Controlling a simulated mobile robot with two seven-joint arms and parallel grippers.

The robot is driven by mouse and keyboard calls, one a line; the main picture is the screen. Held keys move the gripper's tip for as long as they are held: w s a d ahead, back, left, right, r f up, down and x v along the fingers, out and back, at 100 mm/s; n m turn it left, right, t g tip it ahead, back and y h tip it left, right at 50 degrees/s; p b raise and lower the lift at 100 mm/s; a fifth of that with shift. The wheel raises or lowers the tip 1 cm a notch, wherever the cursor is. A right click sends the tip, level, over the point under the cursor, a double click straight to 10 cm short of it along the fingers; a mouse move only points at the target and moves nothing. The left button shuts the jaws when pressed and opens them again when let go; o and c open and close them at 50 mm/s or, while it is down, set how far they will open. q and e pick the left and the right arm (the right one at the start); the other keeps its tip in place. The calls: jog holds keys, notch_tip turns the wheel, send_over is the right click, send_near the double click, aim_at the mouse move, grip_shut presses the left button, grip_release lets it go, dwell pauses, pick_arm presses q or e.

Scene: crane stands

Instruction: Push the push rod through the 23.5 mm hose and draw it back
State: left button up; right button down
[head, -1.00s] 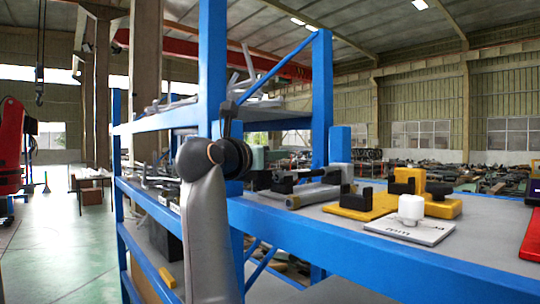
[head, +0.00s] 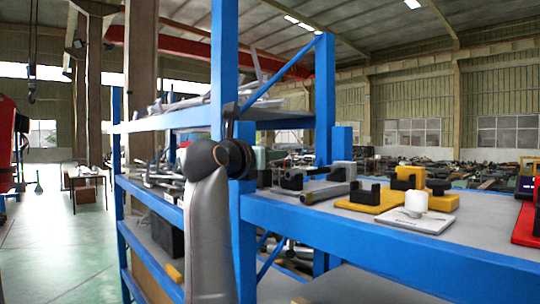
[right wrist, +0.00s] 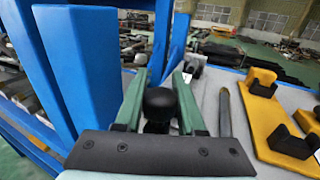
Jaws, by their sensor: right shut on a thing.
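In the right wrist view, my right gripper's green fingers (right wrist: 159,100) are closed around a round black knob (right wrist: 158,98). What lies below the knob is hidden by the gripper's dark plate, so I cannot tell how it joins the push rod. A grey cylinder (head: 325,192) lies on the shelf board, probably the hose or a rod. A slim dark bar (right wrist: 225,112) lies right of the fingers in the wrist view. Grey-and-black clamps (head: 290,180) stand near the cylinder. My left gripper does not show.
A yellow stand (head: 371,203) with black blocks sits right of the cylinder; it also shows in the wrist view (right wrist: 268,138). A white plate (head: 408,222) with a white knob stands in front. A red case (head: 526,224) is at far right. Blue posts (head: 326,105) stand close by.

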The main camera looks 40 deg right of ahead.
jog(key=c, duration=1)
grip_release()
jog(key=shift+a+f, duration=0.1)
jog(key=shift+a, duration=0.05)
jog(key=o, duration=0.3)
jog(key=shift+a, duration=0.15)
jog(key=shift+o, duration=1)
jog(key=b+v, duration=0.2)
jog(key=v, duration=1)
jog(key=shift+s+b, duration=0.15)
jog(key=shift+b, duration=0.2)
jog(key=shift+a, duration=0.1)
